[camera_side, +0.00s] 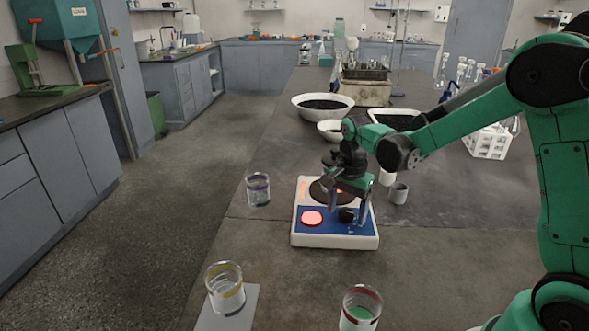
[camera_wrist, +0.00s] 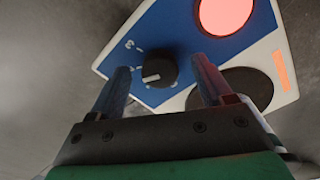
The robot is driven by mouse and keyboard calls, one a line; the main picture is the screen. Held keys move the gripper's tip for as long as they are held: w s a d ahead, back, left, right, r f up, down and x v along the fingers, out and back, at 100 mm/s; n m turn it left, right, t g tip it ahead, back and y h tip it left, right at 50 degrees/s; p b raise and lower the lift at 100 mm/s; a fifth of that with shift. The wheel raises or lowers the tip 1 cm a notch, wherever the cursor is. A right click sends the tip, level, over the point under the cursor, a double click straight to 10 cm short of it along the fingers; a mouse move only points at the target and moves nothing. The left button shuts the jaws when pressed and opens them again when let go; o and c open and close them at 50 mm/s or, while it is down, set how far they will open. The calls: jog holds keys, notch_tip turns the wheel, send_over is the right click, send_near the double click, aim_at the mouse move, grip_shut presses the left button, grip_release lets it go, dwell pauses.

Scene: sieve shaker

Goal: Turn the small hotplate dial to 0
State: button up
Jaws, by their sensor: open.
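The small hotplate (camera_side: 335,241) is a white box with a blue front panel on the bench. It has a dark round plate (camera_side: 320,190) and a glowing red disc (camera_side: 312,217). Its black dial (camera_side: 346,215) sits right of the red disc. In the wrist view the dial (camera_wrist: 160,72) has a white pointer mark toward the left, and a 3 is printed near it. My gripper (camera_wrist: 161,66) is open, with one finger on each side of the dial and gaps showing between. In the side view my gripper (camera_side: 347,203) hangs over the hotplate's right half.
Beakers with yellow (camera_side: 226,287) and red (camera_side: 360,308) rims stand in front. Dark-filled bowls (camera_side: 323,106) and a tube rack (camera_side: 488,142) are behind.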

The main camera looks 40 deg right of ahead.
grip_shut()
jog(key=shift+n, duration=0.3)
jog(key=n, duration=0.4)
jog(key=shift+n, duration=0.3)
jog(key=n, duration=0.4)
jog(key=shift+n, duration=0.3)
jog(key=n, duration=1)
